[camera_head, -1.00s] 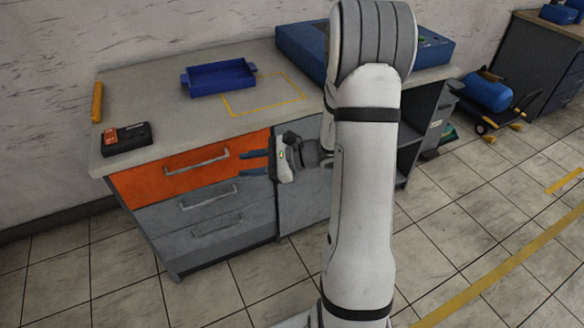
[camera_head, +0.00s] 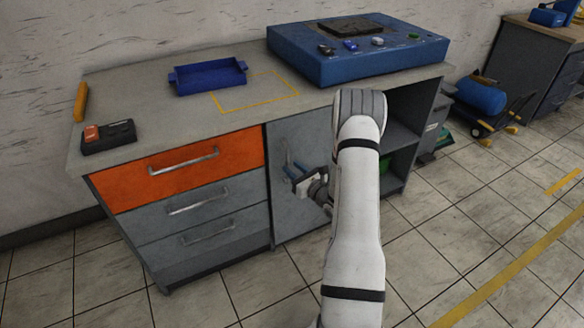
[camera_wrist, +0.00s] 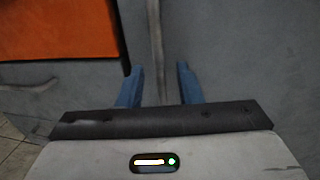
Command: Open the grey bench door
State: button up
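The grey bench door (camera_head: 290,215) is closed, set in the bench front right of the drawers. Its vertical bar handle (camera_head: 285,150) is on the door's left side, and it also shows in the wrist view (camera_wrist: 155,45). My gripper (camera_head: 290,176) is in front of the door at the handle. In the wrist view its two blue fingers (camera_wrist: 160,68) are open, one on each side of the handle's line. The handle's lower end is hidden behind the gripper body. I cannot tell whether the fingers touch it.
An orange drawer (camera_head: 140,182) and grey drawers with bar handles are left of the door. Open shelves (camera_head: 400,150) are to the right. The worktop (camera_head: 150,90) holds a blue tray (camera_head: 210,78) and a blue machine (camera_head: 360,65). The tiled floor in front is clear.

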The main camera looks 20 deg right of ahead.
jog(key=shift+x, duration=1.1)
grip_shut()
